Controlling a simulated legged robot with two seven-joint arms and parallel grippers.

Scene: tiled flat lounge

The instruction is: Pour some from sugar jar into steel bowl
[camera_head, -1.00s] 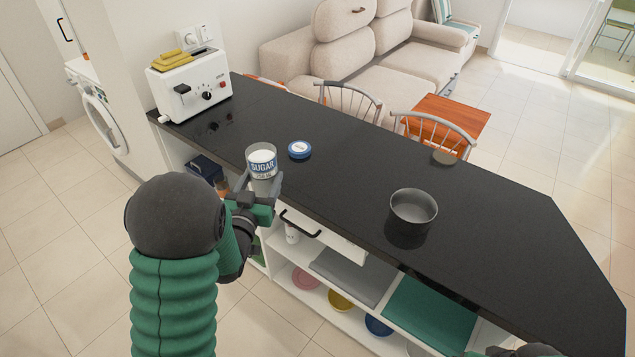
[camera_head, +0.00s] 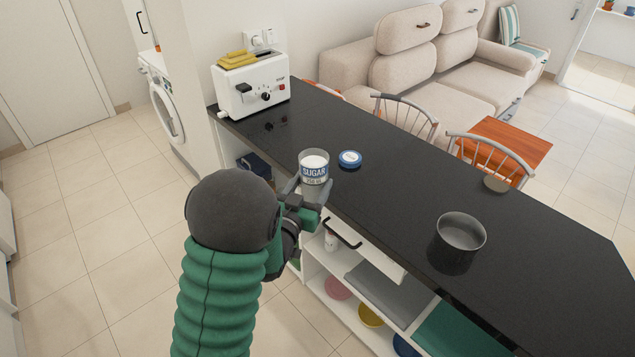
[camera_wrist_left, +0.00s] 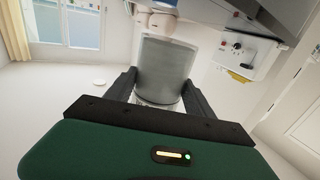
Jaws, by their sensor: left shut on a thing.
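The sugar jar (camera_head: 313,168) is a clear jar with a blue "SUGAR" label and white contents, its top uncovered. My left gripper (camera_head: 307,193) is shut on it near the counter's front edge. In the left wrist view the jar (camera_wrist_left: 165,68) sits between the two dark fingers (camera_wrist_left: 160,92). The jar looks roughly upright; I cannot tell whether its base touches the counter. A blue and white lid (camera_head: 350,159) lies on the counter just right of the jar. The steel bowl (camera_head: 460,233) stands upright on the counter farther right. My right gripper is out of view.
The black counter (camera_head: 390,190) is clear between lid and bowl. A white toaster (camera_head: 252,88) stands at its far left end. A drawer with a black handle (camera_head: 343,234) and open shelves lie below the front edge. Chairs (camera_head: 405,115) stand behind.

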